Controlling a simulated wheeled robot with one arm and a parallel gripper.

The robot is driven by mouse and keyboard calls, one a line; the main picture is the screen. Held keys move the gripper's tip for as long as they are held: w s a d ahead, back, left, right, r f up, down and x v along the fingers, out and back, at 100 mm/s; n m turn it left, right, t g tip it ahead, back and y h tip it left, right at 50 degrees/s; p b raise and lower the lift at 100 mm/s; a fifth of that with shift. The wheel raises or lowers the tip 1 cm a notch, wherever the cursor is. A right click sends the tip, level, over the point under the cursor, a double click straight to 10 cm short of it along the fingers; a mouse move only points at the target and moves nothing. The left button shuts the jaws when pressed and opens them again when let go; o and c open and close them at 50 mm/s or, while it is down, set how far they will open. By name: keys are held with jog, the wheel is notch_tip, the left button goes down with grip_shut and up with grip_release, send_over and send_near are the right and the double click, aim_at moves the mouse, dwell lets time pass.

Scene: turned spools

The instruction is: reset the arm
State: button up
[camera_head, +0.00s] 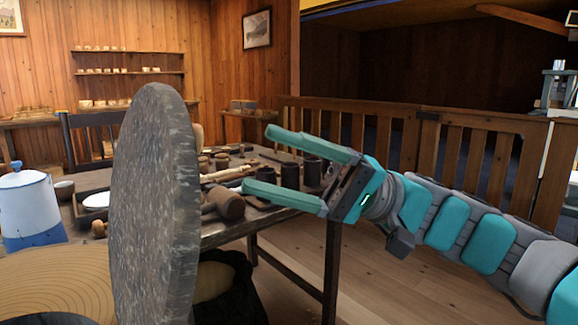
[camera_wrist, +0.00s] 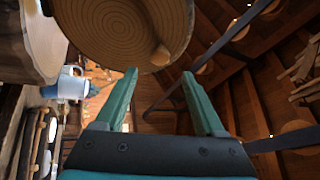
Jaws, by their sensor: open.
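My gripper (camera_head: 258,165) is open and empty, with its two teal fingers spread apart and pointing left in the head view. It is at the end of my teal and grey arm, which reaches in from the right. In the head view it appears in front of the dark table and to the right of the large grey round slab. In the wrist view both fingers of my gripper (camera_wrist: 158,95) show with nothing between them.
A large grey stone-like disc (camera_head: 155,210) stands upright close by on the left. A dark table (camera_head: 225,232) holds a wooden mallet (camera_head: 226,204), dark cups (camera_head: 311,173) and other small items. A blue and white pot (camera_head: 30,205) is far left. A wooden railing (camera_head: 440,150) runs behind my arm.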

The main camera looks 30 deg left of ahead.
jog(key=s+d+f+m+t+h, duration=0.2)
jog(key=s+f+t+h, duration=0.3)
jog(key=s+f, duration=0.4)
jog(key=w+d+f+m+t+h, duration=0.1)
jog(key=d+f+t, duration=0.2)
jog(key=f, duration=0.5)
jog(key=d+f+m+t+h, duration=0.2)
jog(key=d+f+t, duration=0.1)
jog(key=f, duration=0.5)
jog(key=d+f+m+t+h, duration=0.1)
jog(key=d+f+m+h, duration=0.1)
jog(key=d+f, duration=0.3)
jog(key=s+d+f+m+h, duration=0.1)
jog(key=d+f, duration=0.5)
jog(key=d, duration=0.6)
jog(key=s+d+f+m+t+h, duration=0.1)
jog(key=d+f+m+h, duration=0.2)
jog(key=d+f+h, duration=0.2)
jog(key=d, duration=0.3)
jog(key=shift+s+d+f+m+t, duration=0.15)
jog(key=shift+d+f+m+t, duration=0.15)
jog(key=shift+m, duration=0.1)
